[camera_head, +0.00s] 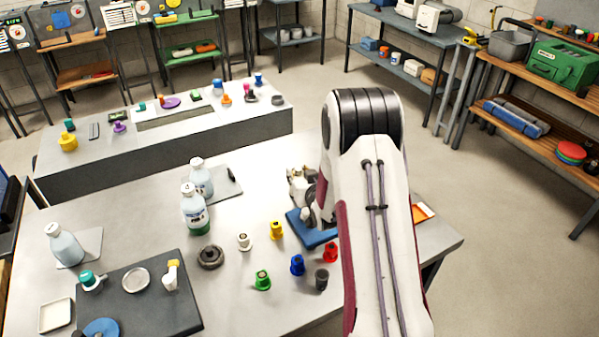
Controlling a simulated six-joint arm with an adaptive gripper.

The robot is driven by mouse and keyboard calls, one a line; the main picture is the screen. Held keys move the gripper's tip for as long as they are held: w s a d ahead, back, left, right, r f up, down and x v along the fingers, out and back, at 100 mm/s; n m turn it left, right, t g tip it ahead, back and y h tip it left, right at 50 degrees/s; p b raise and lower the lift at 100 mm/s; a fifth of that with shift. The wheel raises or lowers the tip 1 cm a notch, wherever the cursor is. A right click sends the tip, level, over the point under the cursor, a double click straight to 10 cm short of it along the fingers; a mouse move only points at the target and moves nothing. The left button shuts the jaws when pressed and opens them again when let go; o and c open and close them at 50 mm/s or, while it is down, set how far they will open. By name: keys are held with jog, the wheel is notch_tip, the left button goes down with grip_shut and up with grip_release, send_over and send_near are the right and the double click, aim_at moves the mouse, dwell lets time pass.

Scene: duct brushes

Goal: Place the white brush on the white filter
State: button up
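A small white brush-like piece (244,242) stands upright on the grey table, just right of a dark ring. It looks like the white brush, but its bristles are too small to make out. A white round disc (135,280), apparently the white filter, lies flat on the dark mat (150,309) at the lower left. Nothing is on the disc. My arm's large link rises at the right of the table, beyond the brush. It hides the far part of the arm, and I cannot make out my gripper's fingers.
Yellow (276,230), green (262,280), blue (297,265), red (330,252) and dark (321,279) pieces stand nearby. A dark ring (210,257) and bottles (194,210) stand left of the brush. Teal (90,280) and yellow-white (172,273) pieces flank the disc.

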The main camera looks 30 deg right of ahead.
jog(key=shift+r, duration=0.2)
dwell(0.3)
jog(key=shift+v, duration=6)
jog(key=shift+r, duration=0.1)
